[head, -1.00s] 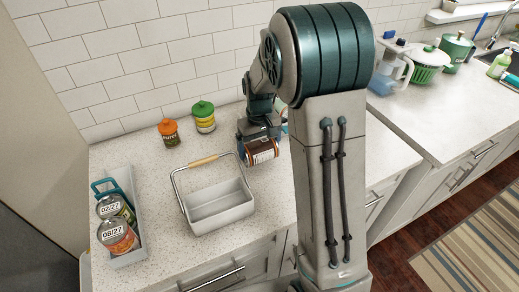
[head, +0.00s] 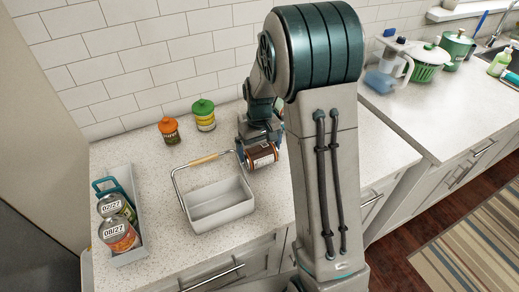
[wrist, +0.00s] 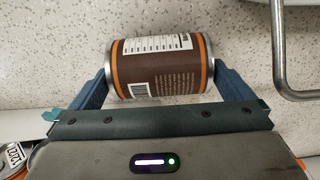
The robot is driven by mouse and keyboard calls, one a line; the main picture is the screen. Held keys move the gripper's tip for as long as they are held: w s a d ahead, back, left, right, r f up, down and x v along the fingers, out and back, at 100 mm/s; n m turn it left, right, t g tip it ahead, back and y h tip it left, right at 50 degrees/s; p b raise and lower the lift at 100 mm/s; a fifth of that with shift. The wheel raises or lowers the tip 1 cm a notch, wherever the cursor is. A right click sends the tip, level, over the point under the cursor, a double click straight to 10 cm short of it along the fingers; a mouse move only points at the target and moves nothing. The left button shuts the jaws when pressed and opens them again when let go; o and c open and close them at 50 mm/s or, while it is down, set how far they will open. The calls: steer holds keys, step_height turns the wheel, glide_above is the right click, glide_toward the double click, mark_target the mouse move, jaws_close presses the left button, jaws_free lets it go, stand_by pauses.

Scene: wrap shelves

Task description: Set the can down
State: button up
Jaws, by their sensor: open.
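A brown can (head: 262,156) with orange bands and silver rims lies on its side at the counter, right of the white basket. In the wrist view the can (wrist: 160,68) lies crosswise between the two blue fingers, one at each end. My gripper (head: 258,138) is open around the can; in the wrist view the gripper (wrist: 160,82) has its fingers very close to the rims. I cannot tell whether they touch. The can appears to be at counter height, but its underside is hidden.
A white basket (head: 222,218) with a raised wire handle (wrist: 278,60) stands close beside the can. An orange-lidded jar (head: 169,130) and a green-lidded jar (head: 204,115) stand behind. A grey tray (head: 131,257) holds dated cans at left. Counter between the jars and the tray is clear.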

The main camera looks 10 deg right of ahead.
step_height(320, 180, up, 11)
steer(key=b, duration=0.1)
steer(key=s+r+m+t, duration=0.1)
steer(key=s, duration=0.9)
steer(key=s+r+m+t, duration=0.1)
steer(key=s+r+t, duration=0.1)
steer(key=s, duration=0.9)
steer(key=shift+s+r, duration=0.25)
steer(key=shift+s+f, duration=0.15)
steer(key=shift+s, duration=0.1)
steer(key=shift+c, duration=1.2)
steer(key=shift+w+n+b, duration=0.35)
steer(key=shift+n, duration=0.05)
steer(key=n+g+b, duration=0.3)
steer(key=n+b, duration=0.5)
steer(key=n, duration=1.1)
glide_toward(261, 155)
steer(key=f, duration=0.2)
steer(key=w+f, duration=0.1)
steer(key=f, duration=0.4)
steer(key=shift+w+f+b, duration=0.25)
steer(key=shift+f+b, duration=0.05)
steer(key=shift+b, duration=0.05)
steer(key=shift+w+d+f, duration=0.1)
steer(key=shift+w+f, duration=0.05)
steer(key=shift+f, duration=1.2)
steer(key=shift+w+d+f, duration=0.1)
steer(key=shift+w+f, duration=0.05)
steer(key=shift+f, duration=1.2)
steer(key=c, duration=1.4)
